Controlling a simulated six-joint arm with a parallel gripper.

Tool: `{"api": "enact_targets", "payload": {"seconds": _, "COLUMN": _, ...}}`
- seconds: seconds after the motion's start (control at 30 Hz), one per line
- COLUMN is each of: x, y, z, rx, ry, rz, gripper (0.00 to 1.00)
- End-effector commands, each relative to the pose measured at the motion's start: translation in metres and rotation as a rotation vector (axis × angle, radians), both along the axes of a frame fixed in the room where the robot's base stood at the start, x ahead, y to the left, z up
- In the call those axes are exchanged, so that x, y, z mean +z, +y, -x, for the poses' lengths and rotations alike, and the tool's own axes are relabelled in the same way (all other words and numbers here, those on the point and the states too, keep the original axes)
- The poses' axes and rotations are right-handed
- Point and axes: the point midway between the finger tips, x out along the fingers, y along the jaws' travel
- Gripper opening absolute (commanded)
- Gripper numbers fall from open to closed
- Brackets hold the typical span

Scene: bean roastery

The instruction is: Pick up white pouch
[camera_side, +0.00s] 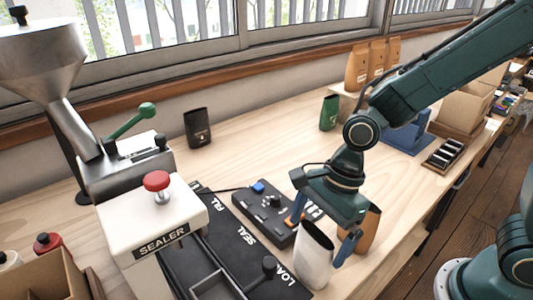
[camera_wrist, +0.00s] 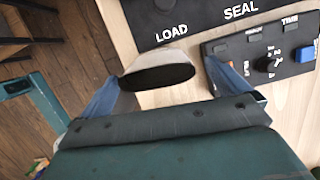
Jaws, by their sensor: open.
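The white pouch (camera_side: 314,262) stands upright with its dark mouth open, near the front edge of the table by the LOAD end of the black mat. In the wrist view the pouch (camera_wrist: 157,60) shows its pale rim and dark opening between my two blue fingers. My gripper (camera_side: 317,240) points down with its fingers apart, one on each side of the pouch's upper part. In the wrist view my gripper (camera_wrist: 162,75) shows a gap between the pouch and the right finger. Whether the left finger touches the pouch, I cannot tell.
A brown pouch (camera_side: 372,230) stands close behind my gripper. A control box (camera_side: 265,212) with knobs lies to the left. The white sealer (camera_side: 150,225) stands further left. A black pouch (camera_side: 198,128) and a green pouch (camera_side: 329,113) stand further back. The back middle is clear.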

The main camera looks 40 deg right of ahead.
Motion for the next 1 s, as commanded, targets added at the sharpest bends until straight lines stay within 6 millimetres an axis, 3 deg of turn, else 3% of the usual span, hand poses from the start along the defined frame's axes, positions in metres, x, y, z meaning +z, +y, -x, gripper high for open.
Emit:
{"api": "enact_targets", "payload": {"seconds": 0.6, "x": -0.047, "y": 0.013, "z": 0.003, "rx": 0.001, "ry": 0.003, "rz": 0.001, "gripper": 1.00}}
{"api": "enact_targets", "payload": {"seconds": 1.0, "x": -0.049, "y": 0.014, "z": 0.002, "rx": 0.000, "ry": 0.001, "rz": 0.000, "gripper": 1.00}}
